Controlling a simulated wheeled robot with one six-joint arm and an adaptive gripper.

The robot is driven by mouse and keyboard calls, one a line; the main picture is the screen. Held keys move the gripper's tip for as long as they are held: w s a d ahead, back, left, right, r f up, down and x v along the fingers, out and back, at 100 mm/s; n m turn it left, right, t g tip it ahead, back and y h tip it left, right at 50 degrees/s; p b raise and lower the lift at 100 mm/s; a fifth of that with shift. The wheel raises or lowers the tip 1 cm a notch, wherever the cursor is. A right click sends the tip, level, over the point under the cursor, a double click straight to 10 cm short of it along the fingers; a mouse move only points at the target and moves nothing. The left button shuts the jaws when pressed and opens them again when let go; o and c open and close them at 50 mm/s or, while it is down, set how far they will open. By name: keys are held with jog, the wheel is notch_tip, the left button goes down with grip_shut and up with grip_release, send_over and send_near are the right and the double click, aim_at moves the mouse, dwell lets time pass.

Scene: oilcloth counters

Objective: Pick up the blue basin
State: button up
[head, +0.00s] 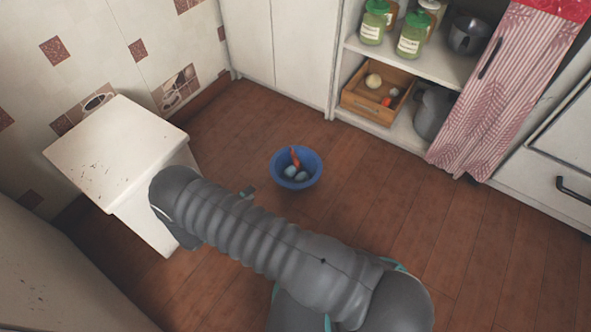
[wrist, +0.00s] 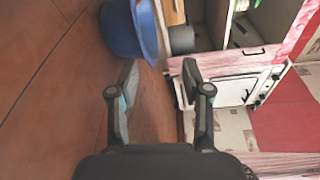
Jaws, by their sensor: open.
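The blue basin (head: 274,167) stands upright on the wooden floor near the middle of the head view. It holds a red-orange item (head: 296,158) and some pale blue round items (head: 291,172). In the wrist view the basin (wrist: 122,32) is at the top, cut by the frame edge, beyond the left finger and apart from it. My gripper (wrist: 160,76) is open with nothing between its fingers. In the head view my arm hides most of the gripper; a small dark and teal part shows just left of the basin.
A white stool (head: 115,140) stands at the left by the tiled wall. Open shelves at the back right hold jars (head: 412,36), a wooden crate (head: 368,115) and a grey pot (head: 432,110), beside a pink curtain (head: 490,100). Floor around the basin is clear.

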aim_at(276, 174)
jog(key=f+n, duration=0.1)
jog(key=f+n+t, duration=0.1)
jog(key=f, duration=0.1)
jog(key=s+a+f+n+t+y, duration=0.1)
jog(key=f, duration=0.1)
jog(key=shift+f, duration=0.15)
jog(key=x, duration=1.3)
jog(key=shift+w+d, duration=0.2)
jog(key=shift+w, duration=0.2)
grip_shut()
